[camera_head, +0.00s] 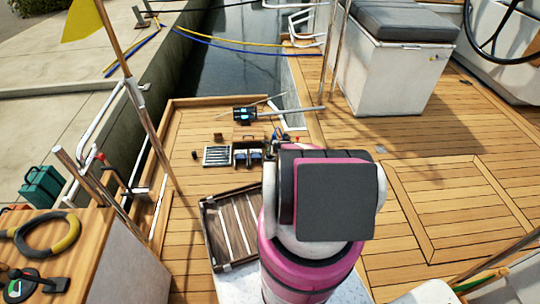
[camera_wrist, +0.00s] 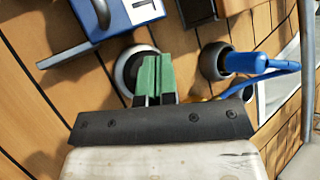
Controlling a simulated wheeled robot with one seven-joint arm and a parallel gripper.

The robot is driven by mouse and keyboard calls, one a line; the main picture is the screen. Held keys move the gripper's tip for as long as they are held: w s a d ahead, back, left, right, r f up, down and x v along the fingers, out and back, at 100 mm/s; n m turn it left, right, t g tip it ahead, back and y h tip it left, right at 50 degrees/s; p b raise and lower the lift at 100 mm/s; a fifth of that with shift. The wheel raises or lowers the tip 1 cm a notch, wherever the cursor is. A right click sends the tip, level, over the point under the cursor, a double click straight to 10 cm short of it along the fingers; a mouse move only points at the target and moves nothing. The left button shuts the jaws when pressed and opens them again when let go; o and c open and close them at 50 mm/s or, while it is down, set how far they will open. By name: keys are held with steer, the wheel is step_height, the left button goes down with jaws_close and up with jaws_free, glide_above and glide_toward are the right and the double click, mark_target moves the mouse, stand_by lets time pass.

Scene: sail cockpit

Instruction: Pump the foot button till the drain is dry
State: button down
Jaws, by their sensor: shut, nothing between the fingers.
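In the wrist view my gripper (camera_wrist: 156,72) is shut and empty, its green fingertips pressed together. The fingers overlap a round dark button-like piece with a pale ring (camera_wrist: 126,66) on the wooden deck. The fingers hide part of this piece, and I cannot tell whether they touch it. It may be the foot button, but no marking on it shows. In the head view my pink arm hides the gripper. A slatted rectangular panel (camera_head: 216,156) lies on the deck there; I cannot tell whether it is the drain. No water on the deck can be made out.
A blue box with a white label (camera_wrist: 118,12) lies close beside the fingers. A grey cup (camera_wrist: 214,62) holds a blue-handled tool (camera_wrist: 255,64) to the right. In the head view a slatted crate (camera_head: 232,228) stands left of my arm. Deck at right is clear.

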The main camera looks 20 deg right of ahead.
steer(key=shift+f, duration=0.4)
steer(key=shift+f, duration=0.75)
stand_by(1.0)
steer(key=shift+r, duration=1.2)
steer(key=shift+r, duration=2.5)
stand_by(1.3)
steer(key=shift+r, duration=1.9)
